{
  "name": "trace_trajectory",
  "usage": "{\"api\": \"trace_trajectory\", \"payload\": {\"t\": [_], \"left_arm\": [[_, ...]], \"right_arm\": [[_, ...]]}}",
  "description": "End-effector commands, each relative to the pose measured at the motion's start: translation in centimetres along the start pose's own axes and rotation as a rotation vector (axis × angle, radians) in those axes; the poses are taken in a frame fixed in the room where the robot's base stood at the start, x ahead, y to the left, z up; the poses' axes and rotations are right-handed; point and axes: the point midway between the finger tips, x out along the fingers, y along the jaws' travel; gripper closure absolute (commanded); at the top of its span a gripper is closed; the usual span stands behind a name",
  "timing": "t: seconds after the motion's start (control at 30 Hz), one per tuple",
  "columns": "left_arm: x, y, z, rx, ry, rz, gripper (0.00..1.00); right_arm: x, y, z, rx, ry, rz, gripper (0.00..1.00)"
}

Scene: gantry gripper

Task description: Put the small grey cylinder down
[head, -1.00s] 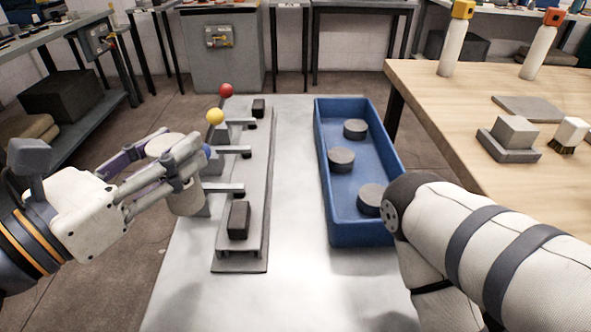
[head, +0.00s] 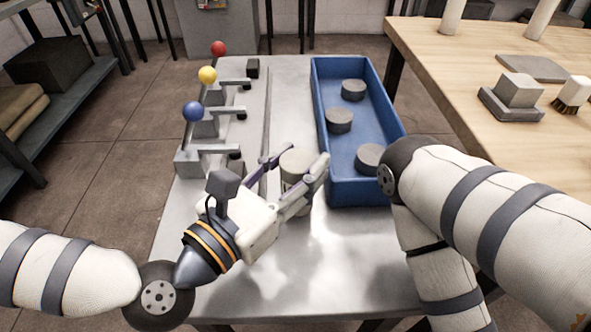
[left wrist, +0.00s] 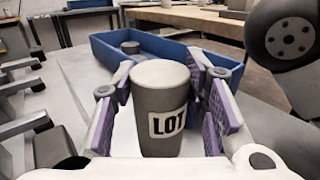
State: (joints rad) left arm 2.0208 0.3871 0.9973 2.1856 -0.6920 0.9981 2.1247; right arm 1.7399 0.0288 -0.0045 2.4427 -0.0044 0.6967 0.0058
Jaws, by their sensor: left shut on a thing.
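The small grey cylinder (head: 296,162) is held upright, or nearly so, in my left gripper (head: 295,168), left of the blue tray's near end. The left wrist view shows the cylinder (left wrist: 160,88) between the purple-padded fingers, with a white "LOT" label facing the camera. I cannot tell whether its base touches the metal table (head: 290,255); the gripper hides its lower part. My right gripper is out of view; only my right arm shows.
The blue tray (head: 388,110) holds dark round discs, one of them (head: 353,89) at the far end. Levers with red, yellow and blue (head: 194,111) knobs stand along the left. Bare table lies in front. A wooden bench (head: 450,60) is at right.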

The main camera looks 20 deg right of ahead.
Motion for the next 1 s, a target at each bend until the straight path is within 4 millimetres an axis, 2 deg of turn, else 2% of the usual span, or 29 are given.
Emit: {"api": "trace_trajectory", "payload": {"t": [0.03,0.07,0.4,0.43,0.5,0.77,0.87,1.0], "left_arm": [[0.0,0.0,-1.1,-0.002,0.002,0.000,1.00],[0.0,0.0,-1.4,-0.001,0.000,-0.001,1.00],[0.0,0.0,-1.7,-0.001,-0.001,-0.001,1.00],[-0.1,0.0,-1.8,-0.001,0.002,-0.001,0.55],[-0.1,0.0,-1.7,0.000,0.001,-0.002,0.40],[-0.1,0.0,-1.6,0.000,0.001,-0.002,0.40],[0.0,0.0,-1.0,0.003,-0.001,-0.002,0.40],[-2.4,0.1,-1.3,-0.003,0.002,0.001,0.40]], "right_arm": [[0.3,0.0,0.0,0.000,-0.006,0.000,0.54],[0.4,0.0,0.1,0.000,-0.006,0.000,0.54],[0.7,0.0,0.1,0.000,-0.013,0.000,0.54],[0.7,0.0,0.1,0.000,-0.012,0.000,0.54],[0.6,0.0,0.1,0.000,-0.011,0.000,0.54],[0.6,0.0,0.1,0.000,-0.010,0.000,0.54],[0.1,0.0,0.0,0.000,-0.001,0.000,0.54],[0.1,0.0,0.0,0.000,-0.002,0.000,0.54]]}}
